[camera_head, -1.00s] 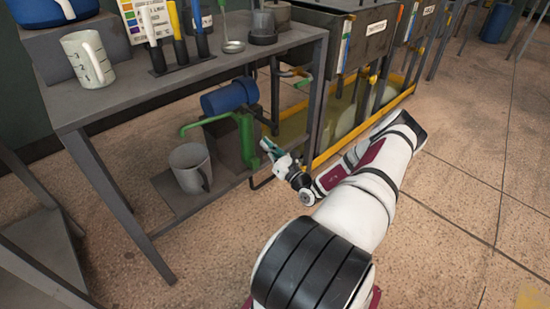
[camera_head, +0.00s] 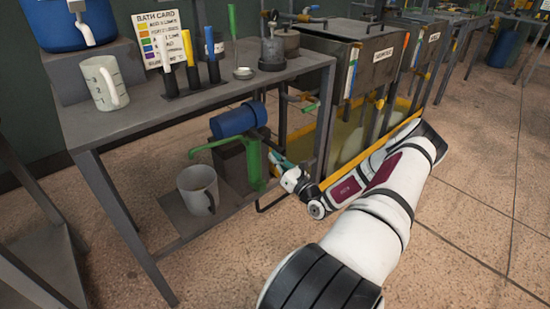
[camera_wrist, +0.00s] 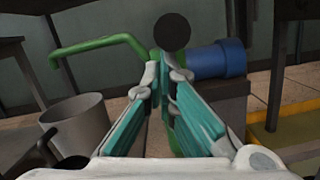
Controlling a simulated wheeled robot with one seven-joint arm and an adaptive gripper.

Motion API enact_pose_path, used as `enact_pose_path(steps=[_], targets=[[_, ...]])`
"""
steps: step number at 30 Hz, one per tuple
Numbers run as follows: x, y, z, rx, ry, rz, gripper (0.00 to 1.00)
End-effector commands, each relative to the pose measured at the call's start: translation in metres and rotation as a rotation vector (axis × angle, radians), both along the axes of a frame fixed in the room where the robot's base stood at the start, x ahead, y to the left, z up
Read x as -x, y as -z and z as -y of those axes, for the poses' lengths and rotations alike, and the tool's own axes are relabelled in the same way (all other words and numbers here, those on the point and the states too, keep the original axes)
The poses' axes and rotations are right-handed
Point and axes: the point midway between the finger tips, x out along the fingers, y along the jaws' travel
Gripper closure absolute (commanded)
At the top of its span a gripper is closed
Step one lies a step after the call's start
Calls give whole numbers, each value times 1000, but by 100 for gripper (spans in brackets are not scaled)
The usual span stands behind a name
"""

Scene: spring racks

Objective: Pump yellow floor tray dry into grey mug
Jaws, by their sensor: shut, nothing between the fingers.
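The grey mug (camera_head: 197,198) stands upright on the low shelf, below the spout of the green hand pump (camera_head: 255,163). Its contents are unclear. The mug (camera_wrist: 78,128) also shows at the left of the wrist view, with the green spout (camera_wrist: 100,43) above it. The yellow floor tray (camera_head: 331,181) lies under the tanks, with murky yellowish liquid visible inside. My gripper (camera_head: 284,168) is shut and empty, just right of the pump. In the wrist view its teal fingers (camera_wrist: 167,72) converge just below a round black knob (camera_wrist: 173,32); contact cannot be told.
A blue cylinder (camera_head: 238,120) lies behind the pump. The bench (camera_head: 150,118) above holds a white measuring jug (camera_head: 104,84), upright coloured-handled tools and a grey pot. Bench legs stand close on both sides of the pump. The floor at right is open.

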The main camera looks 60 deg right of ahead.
Motion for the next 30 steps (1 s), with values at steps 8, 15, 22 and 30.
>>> enact_pose_path(steps=[8, 15, 22, 30], targets=[[3, -20, -1, -19, -1, -86, 100], [5, -32, -1, -37, -2, -166, 100], [6, -47, -1, -46, -1, -204, 100], [5, -51, -1, -47, 1, -204, 100]])
